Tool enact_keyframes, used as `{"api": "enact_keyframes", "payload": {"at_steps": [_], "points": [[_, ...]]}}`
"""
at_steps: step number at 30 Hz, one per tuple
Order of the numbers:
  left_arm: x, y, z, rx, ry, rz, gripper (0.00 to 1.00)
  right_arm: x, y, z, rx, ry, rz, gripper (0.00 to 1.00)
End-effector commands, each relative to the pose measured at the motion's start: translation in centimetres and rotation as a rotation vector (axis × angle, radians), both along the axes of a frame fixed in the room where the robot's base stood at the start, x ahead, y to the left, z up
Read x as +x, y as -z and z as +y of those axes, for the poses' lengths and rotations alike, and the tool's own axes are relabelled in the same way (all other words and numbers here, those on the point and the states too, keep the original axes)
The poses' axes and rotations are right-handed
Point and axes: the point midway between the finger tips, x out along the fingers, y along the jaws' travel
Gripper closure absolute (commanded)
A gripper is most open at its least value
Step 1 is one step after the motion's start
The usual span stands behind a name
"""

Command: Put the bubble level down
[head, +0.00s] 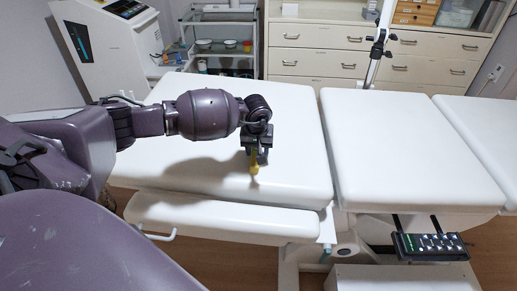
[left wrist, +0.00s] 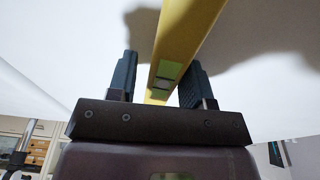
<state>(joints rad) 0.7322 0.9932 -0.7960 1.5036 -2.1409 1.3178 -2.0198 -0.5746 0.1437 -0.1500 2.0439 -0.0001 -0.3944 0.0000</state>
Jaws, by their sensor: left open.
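The bubble level (head: 254,169) is a yellow bar with a green vial window. In the head view it is at the white couch top, below my left gripper (head: 258,153), and mostly hidden by it. In the left wrist view the level (left wrist: 183,38) runs between the two dark fingers. A clear gap shows on the left finger's side; the right finger overlaps its edge in the picture. My left gripper is open around it. Whether the level fully rests on the couch is hard to tell. My right gripper is out of view.
The white couch (head: 230,108) has wide clear padding around the gripper, with more sections to the right. A black keypad (head: 431,243) is at the couch's front right. A trolley (head: 222,50), a grey machine (head: 115,45) and drawers (head: 325,48) stand behind.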

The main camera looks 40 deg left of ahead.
Motion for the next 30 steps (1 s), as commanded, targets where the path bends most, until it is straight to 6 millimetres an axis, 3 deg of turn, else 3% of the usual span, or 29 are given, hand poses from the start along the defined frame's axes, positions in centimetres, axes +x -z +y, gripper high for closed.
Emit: {"api": "enact_keyframes", "payload": {"at_steps": [1,5,14,21,30], "points": [[-0.7,1.0,0.7,0.015,-0.007,0.023,0.41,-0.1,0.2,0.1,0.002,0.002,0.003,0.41],[-0.7,1.0,0.8,0.016,-0.008,0.024,0.41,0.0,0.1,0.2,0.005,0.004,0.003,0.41],[-0.9,-5.0,-0.2,0.01,-0.003,0.006,0.41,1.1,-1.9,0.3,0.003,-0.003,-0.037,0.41],[-1.2,-9.0,-0.8,0.006,0.0,0.0,0.41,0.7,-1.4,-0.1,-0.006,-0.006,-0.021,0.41],[-1.4,-10.8,-1.1,0.002,0.002,0.0,0.41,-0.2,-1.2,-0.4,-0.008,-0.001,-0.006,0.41]]}}
